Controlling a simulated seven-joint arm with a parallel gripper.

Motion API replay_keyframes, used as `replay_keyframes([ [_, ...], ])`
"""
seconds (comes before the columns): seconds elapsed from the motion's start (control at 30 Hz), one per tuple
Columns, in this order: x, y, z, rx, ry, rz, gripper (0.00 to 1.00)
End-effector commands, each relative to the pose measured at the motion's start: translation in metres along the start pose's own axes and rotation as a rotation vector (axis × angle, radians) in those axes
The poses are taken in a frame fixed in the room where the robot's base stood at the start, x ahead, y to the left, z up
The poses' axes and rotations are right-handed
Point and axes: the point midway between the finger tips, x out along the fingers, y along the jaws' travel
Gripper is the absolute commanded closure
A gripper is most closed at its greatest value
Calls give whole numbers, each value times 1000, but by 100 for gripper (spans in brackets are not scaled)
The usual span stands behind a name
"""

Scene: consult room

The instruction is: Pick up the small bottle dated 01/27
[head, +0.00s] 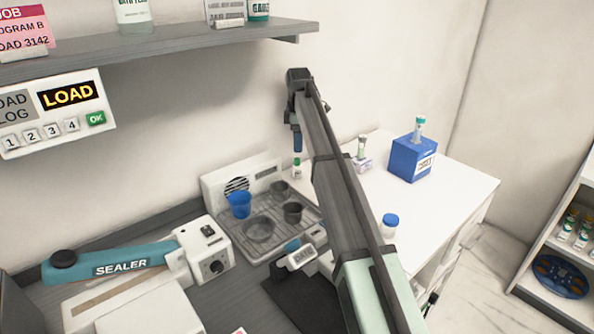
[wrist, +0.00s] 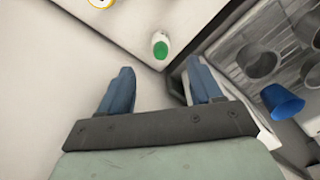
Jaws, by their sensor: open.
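No 01/27 date is legible on any bottle. A small white bottle with a green cap (head: 297,170) stands upright at the back edge of the white counter, by the wall. It also shows in the wrist view (wrist: 160,46), beyond the gap between my fingers. My gripper (head: 297,143) points down just above this bottle, open and empty; both fingers show in the wrist view (wrist: 161,88). A white bottle with a blue cap (head: 390,226) stands on the counter, right of my arm.
A drying rack (head: 262,250) with a blue cup (head: 239,205) and dark cups is left of my gripper. A blue box (head: 412,160) with a vial on it and a small vial holder (head: 362,164) stand right. A shelf (head: 170,45) juts out above left.

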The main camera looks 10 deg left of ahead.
Motion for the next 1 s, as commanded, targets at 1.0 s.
replay_keyframes([
  [1.0, 112, -1, -6, 2, 0, 0, 36],
])
